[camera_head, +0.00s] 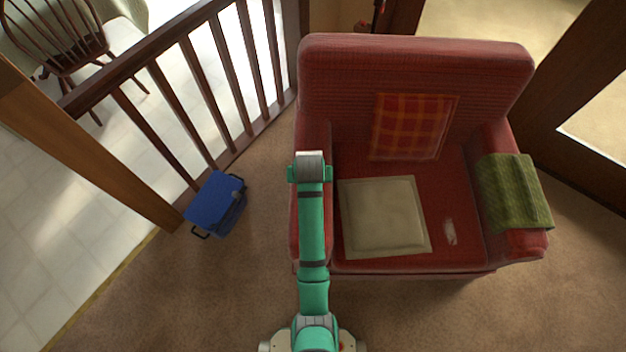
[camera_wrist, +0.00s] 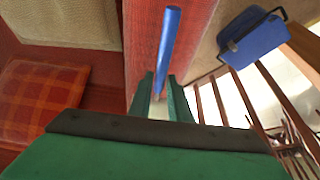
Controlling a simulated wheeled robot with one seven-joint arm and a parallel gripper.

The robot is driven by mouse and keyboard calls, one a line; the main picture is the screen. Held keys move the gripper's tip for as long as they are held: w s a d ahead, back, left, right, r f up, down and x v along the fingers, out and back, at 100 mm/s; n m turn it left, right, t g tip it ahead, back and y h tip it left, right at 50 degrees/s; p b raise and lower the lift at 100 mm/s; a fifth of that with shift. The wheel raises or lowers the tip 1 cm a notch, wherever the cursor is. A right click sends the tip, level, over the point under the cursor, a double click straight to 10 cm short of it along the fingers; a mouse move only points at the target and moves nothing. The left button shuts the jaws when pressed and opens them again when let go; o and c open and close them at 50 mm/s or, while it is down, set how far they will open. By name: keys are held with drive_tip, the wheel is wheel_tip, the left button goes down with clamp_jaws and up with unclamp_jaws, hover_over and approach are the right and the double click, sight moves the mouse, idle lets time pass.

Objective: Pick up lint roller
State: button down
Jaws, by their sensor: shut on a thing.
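The lint roller (camera_wrist: 168,42) shows in the wrist view as a long blue handle with a pale part at its lower end, between my green fingers. My gripper (camera_wrist: 160,92) is shut on it near the pale end, and the blue handle sticks out past the fingertips. The red armrest lies behind the roller in that view. In the head view, my arm's end is over the armchair's left armrest; the fingers and roller are hidden beneath it. I cannot tell whether the roller touches the armrest.
The red armchair (camera_head: 415,60) holds a beige cushion (camera_head: 384,216), a plaid pillow (camera_head: 412,126) and a green cloth (camera_head: 514,192). A blue box (camera_head: 215,203) stands on the carpet by the wooden railing (camera_head: 187,80). Carpet in front of the chair is clear.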

drive_tip(key=s+r, duration=0.3)
drive_tip(key=r, duration=0.1)
drive_tip(key=shift+s, duration=0.3)
drive_tip(key=s+r, duration=0.5)
drive_tip(key=s, duration=0.4)
drive_tip(key=shift+s+d, duration=0.15)
drive_tip(key=shift+s, duration=0.25)
